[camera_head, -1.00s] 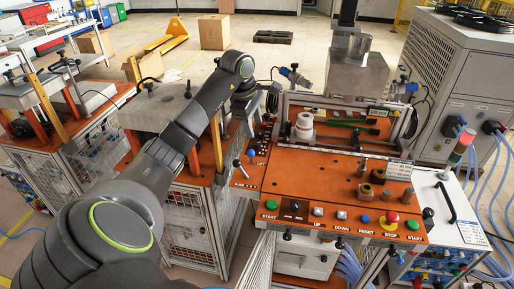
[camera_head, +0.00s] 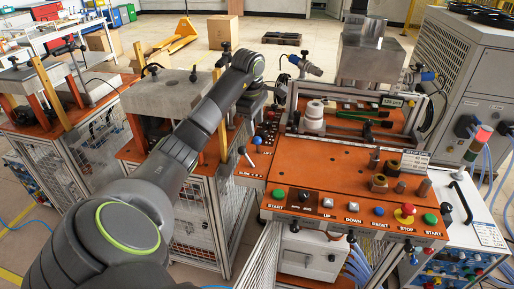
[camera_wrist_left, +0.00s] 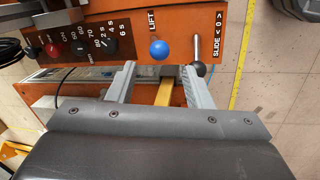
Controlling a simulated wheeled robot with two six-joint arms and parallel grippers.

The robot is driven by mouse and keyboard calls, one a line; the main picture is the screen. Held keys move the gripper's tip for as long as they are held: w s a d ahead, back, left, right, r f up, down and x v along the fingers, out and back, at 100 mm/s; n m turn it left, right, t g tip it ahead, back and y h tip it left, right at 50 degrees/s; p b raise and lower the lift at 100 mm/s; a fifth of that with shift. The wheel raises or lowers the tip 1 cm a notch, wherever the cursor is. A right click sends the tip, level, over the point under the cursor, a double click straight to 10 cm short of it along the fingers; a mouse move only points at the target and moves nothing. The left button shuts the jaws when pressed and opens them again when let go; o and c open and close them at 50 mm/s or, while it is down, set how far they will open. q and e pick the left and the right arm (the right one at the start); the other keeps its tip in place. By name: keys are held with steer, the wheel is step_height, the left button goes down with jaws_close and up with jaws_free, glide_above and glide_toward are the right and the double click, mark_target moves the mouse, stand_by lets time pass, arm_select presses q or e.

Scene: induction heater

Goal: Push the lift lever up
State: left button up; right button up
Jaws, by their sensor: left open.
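The lift lever shows as a blue ball knob (camera_wrist_left: 159,48) beside the word LIFT on the orange panel in the left wrist view. In the head view the blue knob (camera_head: 257,140) stands at the left end of the orange machine top. My left gripper (camera_wrist_left: 159,74) is open and empty. Its two fingers reach toward the panel, with the blue knob just past the tips and between their lines, apparently untouched. In the head view my left gripper (camera_head: 267,108) is small and partly hidden by the wrist, behind the knob. My right gripper is not in view.
A black-knobbed slide lever (camera_wrist_left: 198,68) stands close beside the right finger in the wrist view. Dials (camera_wrist_left: 80,47) sit left of the lift knob. A white cylindrical part (camera_head: 312,115) stands on the machine. Push buttons (camera_head: 352,206) line its front edge.

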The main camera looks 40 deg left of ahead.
mark_target(257, 139)
arm_select(q)
steer(key=f, duration=0.2)
steer(key=w+f+p, duration=0.1)
steer(key=f, duration=0.5)
steer(key=shift+w+a+f+p, duration=0.15)
steer(key=shift+w+a+p, duration=0.1)
steer(key=shift+p, duration=0.1)
jaws_close()
